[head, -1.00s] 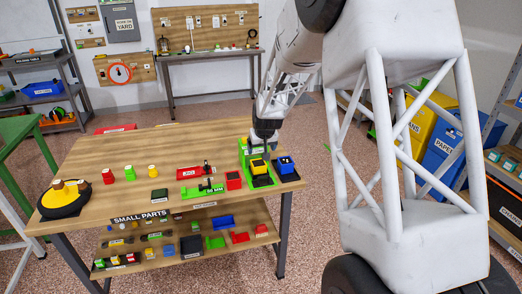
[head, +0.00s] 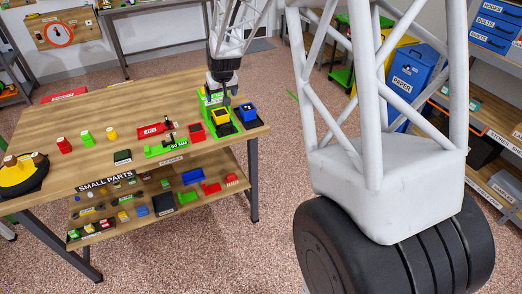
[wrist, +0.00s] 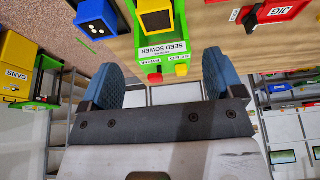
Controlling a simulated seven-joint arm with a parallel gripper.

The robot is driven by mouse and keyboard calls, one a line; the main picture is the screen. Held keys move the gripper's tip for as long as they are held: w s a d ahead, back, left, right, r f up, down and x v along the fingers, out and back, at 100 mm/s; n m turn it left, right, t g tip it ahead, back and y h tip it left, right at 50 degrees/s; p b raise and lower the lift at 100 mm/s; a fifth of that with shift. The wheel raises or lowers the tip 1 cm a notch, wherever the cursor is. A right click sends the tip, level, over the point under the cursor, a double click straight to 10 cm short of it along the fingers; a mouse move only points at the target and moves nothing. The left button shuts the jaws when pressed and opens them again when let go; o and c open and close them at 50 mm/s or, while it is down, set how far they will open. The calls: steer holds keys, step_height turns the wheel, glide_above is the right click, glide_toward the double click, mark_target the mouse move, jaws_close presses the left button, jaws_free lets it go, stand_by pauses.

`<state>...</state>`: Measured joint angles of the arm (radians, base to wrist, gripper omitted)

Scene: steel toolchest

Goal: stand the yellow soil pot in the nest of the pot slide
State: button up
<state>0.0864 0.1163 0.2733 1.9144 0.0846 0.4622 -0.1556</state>
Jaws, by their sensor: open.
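The yellow soil pot (head: 221,117), square with a dark top, stands upright at the green seed sower (head: 207,102), over its dark slide (head: 227,131). In the wrist view the pot (wrist: 155,20) shows at the top, framed by green sides, above the SEED SOWER label. I cannot tell whether it sits fully in the nest. My gripper (head: 223,96) is above the back part of the sower, behind the pot.
A blue box (head: 248,112) stands right of the sower and a red box (head: 196,132) left of it. A red jig (head: 152,130) and green fixture (head: 164,148) lie further left.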

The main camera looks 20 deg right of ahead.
steer(key=s+a+r, duration=0.2)
steer(key=s+r, duration=0.4)
steer(key=s, duration=0.6)
steer(key=s+a+r, duration=0.2)
steer(key=s+r, duration=0.4)
steer(key=s, duration=0.5)
steer(key=s+a+r+g, duration=0.1)
steer(key=s, duration=2.3)
steer(key=shift+s+a+g, duration=0.3)
steer(key=shift+s+g, duration=0.05)
steer(key=shift+g, duration=0.05)
